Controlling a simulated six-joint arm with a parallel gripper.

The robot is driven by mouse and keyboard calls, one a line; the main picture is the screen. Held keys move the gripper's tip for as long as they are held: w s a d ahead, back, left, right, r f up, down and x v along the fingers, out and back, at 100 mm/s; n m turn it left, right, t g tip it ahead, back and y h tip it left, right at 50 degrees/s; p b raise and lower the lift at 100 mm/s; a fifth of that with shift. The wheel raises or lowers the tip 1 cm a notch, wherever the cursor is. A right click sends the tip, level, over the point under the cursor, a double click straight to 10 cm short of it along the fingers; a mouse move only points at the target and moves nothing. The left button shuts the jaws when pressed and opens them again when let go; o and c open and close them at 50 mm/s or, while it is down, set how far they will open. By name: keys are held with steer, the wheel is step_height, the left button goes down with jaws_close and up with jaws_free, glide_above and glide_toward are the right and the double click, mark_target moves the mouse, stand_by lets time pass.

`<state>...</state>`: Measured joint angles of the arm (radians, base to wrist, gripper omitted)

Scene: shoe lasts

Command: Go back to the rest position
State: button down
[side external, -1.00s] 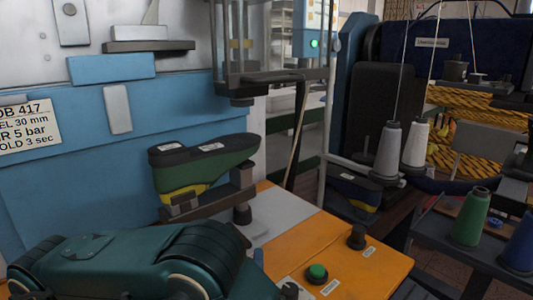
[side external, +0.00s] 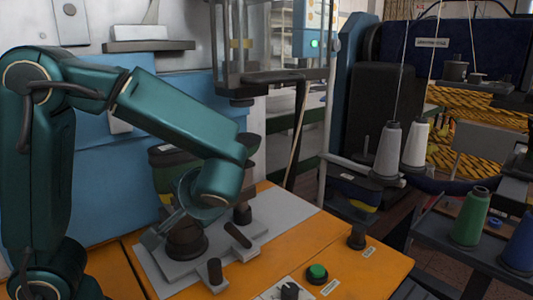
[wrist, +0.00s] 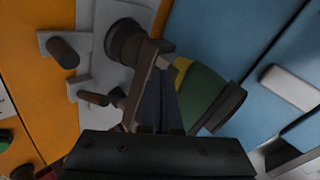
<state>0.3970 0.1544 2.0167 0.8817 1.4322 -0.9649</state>
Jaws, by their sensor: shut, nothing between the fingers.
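My gripper (wrist: 158,103) is shut and empty in the wrist view, its dark fingers pointing towards the fixture beside the shoe last. In the side view the shoe last (side external: 168,158) is partly hidden behind my bent arm. There my wrist hangs low over the grey fixture plate (side external: 276,232), and the fingers are hard to make out. I cannot tell whether they touch anything.
A dark round knob-like post (side external: 187,238) and smaller pegs stand on the plate. A green button (side external: 317,272) is on the orange table (side external: 360,268). The blue machine (side external: 105,200) rises behind. Thread cones (side external: 388,150) stand at right.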

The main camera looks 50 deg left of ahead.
steer(key=s+d+n+h, duration=0.1)
steer(key=s+d+h, duration=0.1)
steer(key=s+h, duration=0.3)
steer(key=d+m+t+h, duration=0.3)
steer(key=d+t+h, duration=0.1)
steer(key=d, duration=0.4)
steer(key=shift+w+d+r+m+t+h, duration=0.25)
steer(key=shift+w+d+m+t+h, duration=0.05)
steer(key=shift+h, duration=0.5)
